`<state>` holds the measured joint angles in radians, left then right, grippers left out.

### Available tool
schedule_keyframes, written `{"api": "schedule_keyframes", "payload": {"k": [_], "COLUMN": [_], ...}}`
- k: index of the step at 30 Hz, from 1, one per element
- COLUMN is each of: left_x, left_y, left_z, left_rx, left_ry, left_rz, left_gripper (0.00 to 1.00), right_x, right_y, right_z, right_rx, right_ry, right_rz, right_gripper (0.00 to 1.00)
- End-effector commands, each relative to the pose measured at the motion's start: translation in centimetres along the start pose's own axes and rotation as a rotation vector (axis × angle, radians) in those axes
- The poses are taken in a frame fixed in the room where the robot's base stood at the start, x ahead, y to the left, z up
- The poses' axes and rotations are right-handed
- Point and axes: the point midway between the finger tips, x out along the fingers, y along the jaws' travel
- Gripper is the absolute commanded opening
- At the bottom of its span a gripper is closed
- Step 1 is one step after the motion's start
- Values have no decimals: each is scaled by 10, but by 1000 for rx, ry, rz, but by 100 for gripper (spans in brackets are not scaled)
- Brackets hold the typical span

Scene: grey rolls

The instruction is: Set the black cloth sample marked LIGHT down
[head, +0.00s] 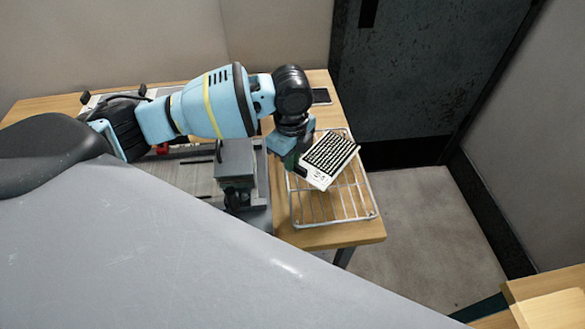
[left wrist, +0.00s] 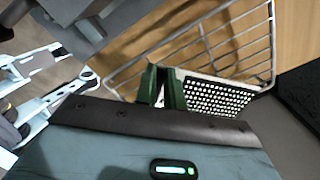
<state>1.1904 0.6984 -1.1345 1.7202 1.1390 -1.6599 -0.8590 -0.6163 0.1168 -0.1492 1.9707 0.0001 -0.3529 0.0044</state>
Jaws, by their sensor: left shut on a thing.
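My left gripper (head: 292,156) is shut on the edge of the cloth sample (head: 330,155), a white card with a black, white-flecked patch. The small print at its near end is too small to read. The sample is over the wire rack (head: 331,219), turned at an angle to it; I cannot tell whether it touches the wires. In the left wrist view the green fingers (left wrist: 162,90) pinch the card (left wrist: 214,95) at its left end, and the gripper body covers its lower part. My right gripper is not in view.
The rack stands on the right end of a wooden table (head: 365,231), close to its edge. A grey machine (head: 236,160) stands left of the rack. A small dark flat thing (head: 321,96) lies at the back. Open floor (head: 415,210) is to the right.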

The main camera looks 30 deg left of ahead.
Motion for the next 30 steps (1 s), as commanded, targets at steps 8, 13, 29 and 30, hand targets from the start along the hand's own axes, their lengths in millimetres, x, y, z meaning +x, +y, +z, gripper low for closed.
{"api": "schedule_keyframes", "payload": {"k": [8,13,29,30], "left_x": [40,41,44,44], "left_y": [1,1,1,1], "left_z": [0,0,0,0], "left_rx": [0,0,0,0], "left_ry": [0,0,0,0], "left_rz": [3,2,2,2], "left_gripper": [0,0,32,32], "right_x": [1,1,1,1], "right_y": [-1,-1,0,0], "right_z": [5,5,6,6], "right_rx": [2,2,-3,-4], "right_ry": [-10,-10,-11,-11], "right_rz": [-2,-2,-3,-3], "right_gripper": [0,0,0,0]}}
